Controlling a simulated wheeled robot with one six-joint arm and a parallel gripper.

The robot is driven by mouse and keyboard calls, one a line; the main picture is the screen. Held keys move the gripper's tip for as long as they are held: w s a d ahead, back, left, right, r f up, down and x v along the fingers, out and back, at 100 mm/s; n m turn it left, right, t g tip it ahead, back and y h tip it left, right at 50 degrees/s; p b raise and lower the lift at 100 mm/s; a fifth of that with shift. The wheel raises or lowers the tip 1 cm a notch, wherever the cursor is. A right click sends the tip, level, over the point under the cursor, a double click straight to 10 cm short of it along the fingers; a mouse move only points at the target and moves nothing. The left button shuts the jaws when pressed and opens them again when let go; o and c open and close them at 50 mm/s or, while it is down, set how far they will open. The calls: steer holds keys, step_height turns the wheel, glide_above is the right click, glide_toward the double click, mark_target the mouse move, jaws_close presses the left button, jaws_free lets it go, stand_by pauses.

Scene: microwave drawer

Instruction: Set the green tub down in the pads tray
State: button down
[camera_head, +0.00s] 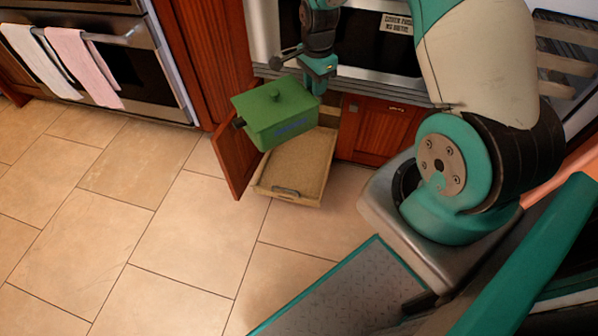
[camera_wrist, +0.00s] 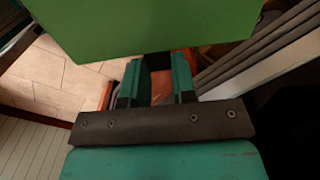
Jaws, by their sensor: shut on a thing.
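The green tub (camera_head: 278,113) has a lid with a knob and dark side handles. It hangs in the air over the back part of an open pull-out tray (camera_head: 293,176), which I take to be the pads tray. My gripper (camera_head: 318,75) is shut on the tub at its right side, near the back. In the wrist view the tub (camera_wrist: 150,28) fills the top, just beyond my gripper's fingers (camera_wrist: 157,80). The exact grip is hidden. The visible front part of the tray is bare; the tub covers part of the rest.
An open cabinet door (camera_head: 236,152) stands along the left of the tray. A closed red-brown cabinet (camera_head: 378,130) is to the right. The microwave (camera_head: 365,45) is above, behind my arm. An oven (camera_head: 130,65) with towels stands at far left. The tiled floor (camera_head: 180,235) in front is clear.

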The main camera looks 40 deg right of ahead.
steer(key=d+f+m+b, duration=0.2)
steer(key=f+m+b, duration=0.1)
steer(key=f+b, duration=0.6)
steer(key=d+f+m+b, duration=0.2)
steer(key=f+b, duration=0.6)
steer(key=f, duration=0.8)
steer(key=d+f+m+b, duration=0.2)
steer(key=f+m+b, duration=0.2)
steer(key=f+b, duration=0.5)
steer(key=shift+s+f+m+b, duration=0.15)
steer(key=shift+s+f, duration=0.05)
steer(key=shift+f, duration=0.9)
steer(key=shift+s+f+m+b, duration=0.15)
steer(key=shift+s+f, duration=0.05)
steer(key=shift+f, duration=0.9)
steer(key=shift+r, duration=0.1)
steer(key=c, duration=0.9)
jaws_free()
steer(key=shift+c, duration=0.2)
